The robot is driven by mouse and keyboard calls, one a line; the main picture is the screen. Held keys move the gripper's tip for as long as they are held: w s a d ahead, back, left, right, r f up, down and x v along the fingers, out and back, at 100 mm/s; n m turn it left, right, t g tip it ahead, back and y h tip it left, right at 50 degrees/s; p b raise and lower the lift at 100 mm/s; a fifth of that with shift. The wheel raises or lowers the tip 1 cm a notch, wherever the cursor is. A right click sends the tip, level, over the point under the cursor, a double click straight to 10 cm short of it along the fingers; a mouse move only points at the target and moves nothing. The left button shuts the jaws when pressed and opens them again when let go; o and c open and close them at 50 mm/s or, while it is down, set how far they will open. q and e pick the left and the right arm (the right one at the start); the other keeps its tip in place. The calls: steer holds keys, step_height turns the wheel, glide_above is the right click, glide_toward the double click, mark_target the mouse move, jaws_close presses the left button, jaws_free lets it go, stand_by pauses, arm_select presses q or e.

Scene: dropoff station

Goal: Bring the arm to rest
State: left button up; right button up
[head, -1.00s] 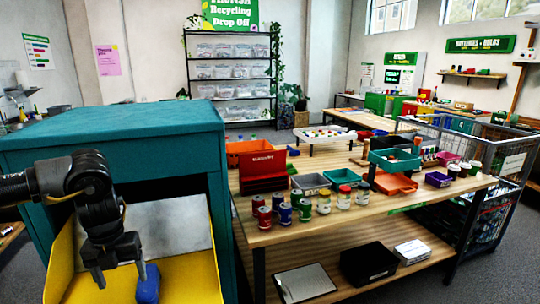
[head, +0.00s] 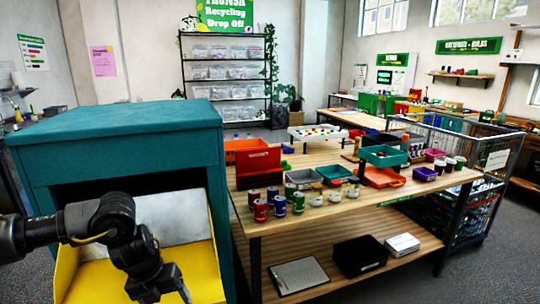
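My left arm comes in from the left in the head view, in front of the teal bin with the yellow chute (head: 205,268). My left gripper (head: 172,290) hangs low over the chute at the bottom edge of the picture. One dark finger shows pointing down and right. The fingertips are partly cut off or hidden, so I cannot tell how far apart they are. No object shows in the gripper. My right arm and gripper are not in view.
The teal bin (head: 115,125) stands close at the left. A wooden table (head: 330,214) to its right bears several cans, trays and a red box (head: 258,170). Its lower shelf holds a black box (head: 360,256). A wire cage (head: 470,195) stands at the right.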

arm_select(q)
steer(key=s+d+f+n+t+h, duration=0.1)
steer(key=s+d+n+t+h, duration=0.3)
steer(key=d, duration=0.9)
steer(key=s+d+f+n+t+h, duration=0.2)
steer(key=s+d+n+h, duration=0.25)
steer(key=d, duration=0.95)
steer(key=s+a+f+n+t+y, duration=0.1)
steer(key=s+a+f+n+y, duration=0.15)
steer(key=a+n, duration=0.4)
steer(key=s+a+f+n+t+y, duration=0.1)
steer(key=a+f+n+y, duration=0.2)
steer(key=a+n, duration=0.4)
steer(key=s+a+f+n+g+y, duration=0.25)
steer(key=s+a+f+n, duration=0.25)
steer(key=s+a, duration=0.25)
steer(key=s+a+f+n+g+y, duration=0.2)
steer(key=s+a+f+n+g, duration=0.25)
steer(key=s, duration=0.45)
step_height(320, 180, down, 28)
steer(key=s+a+r, duration=0.1)
steer(key=s, duration=0.1)
steer(key=s+a+f+g, duration=0.1)
steer(key=s+a+f, duration=0.2)
steer(key=s+f, duration=1.1)
steer(key=shift+s, duration=0.7)
